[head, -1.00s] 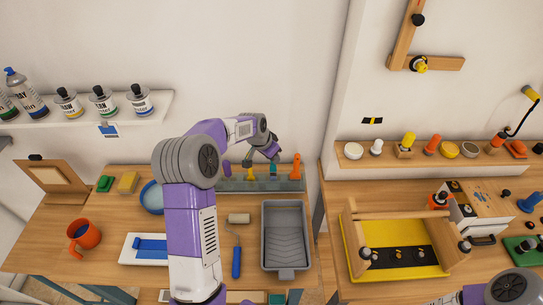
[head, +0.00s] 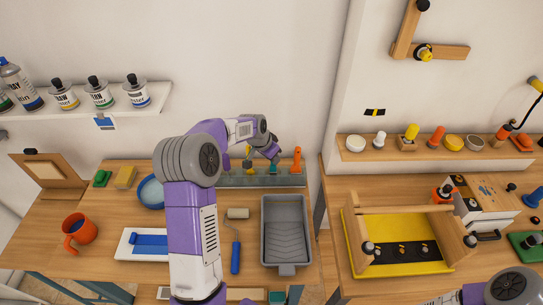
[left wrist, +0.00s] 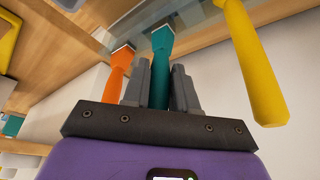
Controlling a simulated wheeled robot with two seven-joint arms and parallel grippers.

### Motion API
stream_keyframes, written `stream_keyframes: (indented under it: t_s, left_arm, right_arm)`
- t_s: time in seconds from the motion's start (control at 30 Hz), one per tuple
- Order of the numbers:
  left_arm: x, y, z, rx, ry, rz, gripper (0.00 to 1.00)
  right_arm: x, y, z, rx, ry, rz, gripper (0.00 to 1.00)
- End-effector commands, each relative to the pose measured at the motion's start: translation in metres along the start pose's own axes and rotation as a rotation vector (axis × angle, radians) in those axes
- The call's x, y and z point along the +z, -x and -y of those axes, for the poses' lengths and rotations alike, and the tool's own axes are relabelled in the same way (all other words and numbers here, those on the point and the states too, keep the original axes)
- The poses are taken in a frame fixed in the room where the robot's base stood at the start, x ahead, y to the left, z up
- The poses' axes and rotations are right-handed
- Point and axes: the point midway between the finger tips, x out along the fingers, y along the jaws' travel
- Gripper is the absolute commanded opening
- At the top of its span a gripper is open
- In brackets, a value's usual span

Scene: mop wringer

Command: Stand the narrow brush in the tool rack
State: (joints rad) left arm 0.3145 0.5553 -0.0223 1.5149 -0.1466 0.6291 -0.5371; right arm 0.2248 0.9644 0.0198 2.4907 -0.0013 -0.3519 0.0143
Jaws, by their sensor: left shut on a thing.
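The tool rack (head: 285,180) is a long grey, glassy bar along the back of the left table. My left gripper (head: 270,156) is above its right half. In the left wrist view the gripper (left wrist: 159,85) is shut on the teal handle of a brush (left wrist: 161,45), which I take to be the narrow brush. The brush's far end meets the clear rack edge; whether it is fully seated cannot be told. An orange-handled tool (left wrist: 118,75) and a thicker yellow-handled one (left wrist: 255,65) stand on either side. My right gripper is not in view.
A grey paint tray (head: 286,232) and a roller with a blue handle (head: 236,250) lie in front of the rack. An orange mug (head: 80,232) and a blue bowl (head: 151,192) are to the left. A wooden-sided yellow tray (head: 395,262) sits on the right table.

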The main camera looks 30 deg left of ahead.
Motion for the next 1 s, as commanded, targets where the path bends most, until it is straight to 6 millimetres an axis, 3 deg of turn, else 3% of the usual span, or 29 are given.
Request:
stream_keyframes:
  t_s: [0.17,0.2,0.4,0.73,1.0]
  left_arm:
    - [0.003,-0.007,0.000,0.000,0.000,0.000,0.00]
    - [0.003,-0.006,0.000,0.000,0.000,0.000,0.29]
    - [0.002,-0.005,0.000,0.000,0.000,0.000,0.57]
    - [0.002,-0.001,0.000,0.000,0.000,-0.001,0.57]
    - [0.001,0.042,0.000,-0.002,0.000,-0.003,0.57]
  right_arm:
    - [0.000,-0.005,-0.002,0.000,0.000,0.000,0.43]
    - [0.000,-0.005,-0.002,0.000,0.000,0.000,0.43]
    - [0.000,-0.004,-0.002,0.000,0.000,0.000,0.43]
    - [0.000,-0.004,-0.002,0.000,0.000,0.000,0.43]
    - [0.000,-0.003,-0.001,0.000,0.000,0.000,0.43]
